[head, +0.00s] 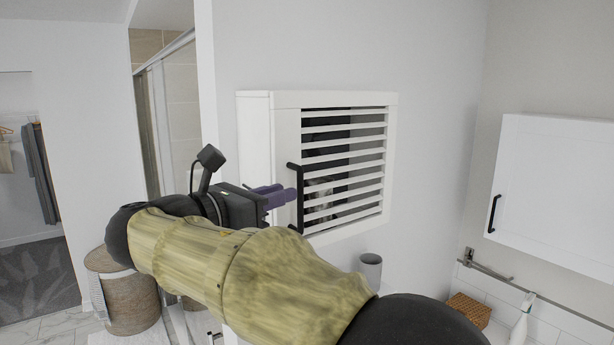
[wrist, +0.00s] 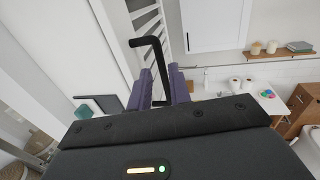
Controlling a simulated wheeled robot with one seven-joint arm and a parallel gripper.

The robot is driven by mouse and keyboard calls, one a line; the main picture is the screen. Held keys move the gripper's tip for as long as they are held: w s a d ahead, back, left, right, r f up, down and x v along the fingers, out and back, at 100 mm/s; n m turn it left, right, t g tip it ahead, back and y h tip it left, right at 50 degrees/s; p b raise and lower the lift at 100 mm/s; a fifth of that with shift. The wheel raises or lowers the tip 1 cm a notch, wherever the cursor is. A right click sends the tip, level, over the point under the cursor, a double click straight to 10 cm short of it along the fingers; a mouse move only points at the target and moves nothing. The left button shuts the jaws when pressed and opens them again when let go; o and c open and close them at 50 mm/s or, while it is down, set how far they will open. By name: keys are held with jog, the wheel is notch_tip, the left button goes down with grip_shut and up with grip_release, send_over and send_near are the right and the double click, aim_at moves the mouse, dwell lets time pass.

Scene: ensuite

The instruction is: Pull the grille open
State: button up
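The grille (head: 345,165) is a white door with horizontal slats on a white wall cabinet, and it looks shut. Dark contents show between the slats. Its black bar handle (head: 300,198) is upright on the left side of the door. My gripper (head: 289,195) has purple fingers that reach the handle from the left. In the wrist view, the handle (wrist: 158,58) stands between the two fingers of my gripper (wrist: 160,82). The fingers are apart, with a small gap visible beside the bar. Contact with the bar is not clear.
A white cabinet (head: 552,190) with a black handle hangs on the right wall, above a towel rail (head: 484,266). A grey cup (head: 370,270) stands below the grille. A woven basket (head: 124,290) is on the floor at left. Space before the grille's right side looks clear.

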aim_at(307, 185)
jog(key=p+x, duration=0.2)
jog(key=x, duration=0.5)
jog(key=shift+w+d+p, duration=0.2)
jog(key=shift+w+p, duration=0.05)
jog(key=shift+p, duration=0.1)
grip_shut()
